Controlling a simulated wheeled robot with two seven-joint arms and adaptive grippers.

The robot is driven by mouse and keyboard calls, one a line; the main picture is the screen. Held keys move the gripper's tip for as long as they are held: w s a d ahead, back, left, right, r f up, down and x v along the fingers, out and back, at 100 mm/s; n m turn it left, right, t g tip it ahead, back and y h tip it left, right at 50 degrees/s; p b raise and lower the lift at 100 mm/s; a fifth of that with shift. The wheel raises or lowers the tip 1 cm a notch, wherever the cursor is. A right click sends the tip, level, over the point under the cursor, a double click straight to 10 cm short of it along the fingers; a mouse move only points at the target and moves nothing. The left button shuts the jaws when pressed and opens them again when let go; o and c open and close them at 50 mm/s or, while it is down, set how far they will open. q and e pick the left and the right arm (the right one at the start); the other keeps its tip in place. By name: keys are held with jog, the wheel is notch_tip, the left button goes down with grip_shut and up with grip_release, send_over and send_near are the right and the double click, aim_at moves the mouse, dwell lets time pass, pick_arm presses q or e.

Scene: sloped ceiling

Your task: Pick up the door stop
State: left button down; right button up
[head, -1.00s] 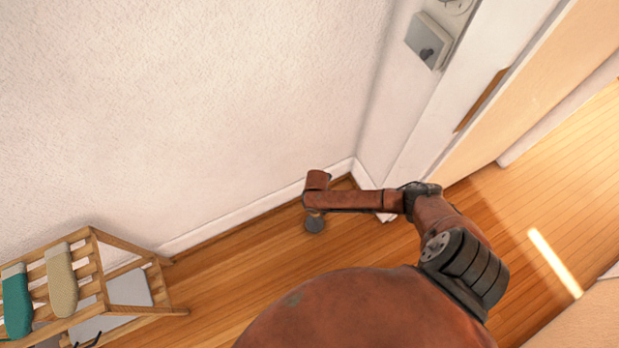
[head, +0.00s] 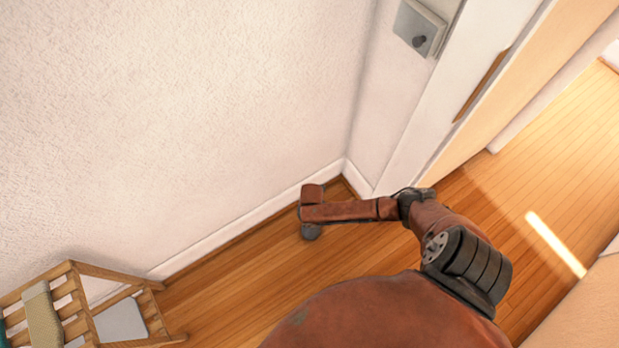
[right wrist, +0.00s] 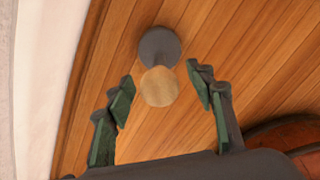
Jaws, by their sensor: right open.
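The door stop (right wrist: 159,68) is a small piece with a dark grey round part and a tan round face, on the wood floor by the wall. In the right wrist view it shows between and just beyond the fingertips. My right gripper (right wrist: 160,76) is open, with green-padded fingers apart on either side of it; no contact shows. In the head view the grey part of the door stop (head: 311,232) shows just below the end of my right arm, which hides the rest of it and the gripper. My left gripper is not in view.
A white wall with a baseboard (head: 240,226) runs close behind the door stop to a corner. A wooden slatted rack (head: 75,300) with shoes stands at lower left. A door frame (head: 430,110) is at right. Floor between rack and arm is clear.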

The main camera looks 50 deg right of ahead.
jog(key=shift+r, duration=0.1)
grip_shut()
dwell(0.5)
dwell(0.3)
jog(key=shift+w, duration=0.1)
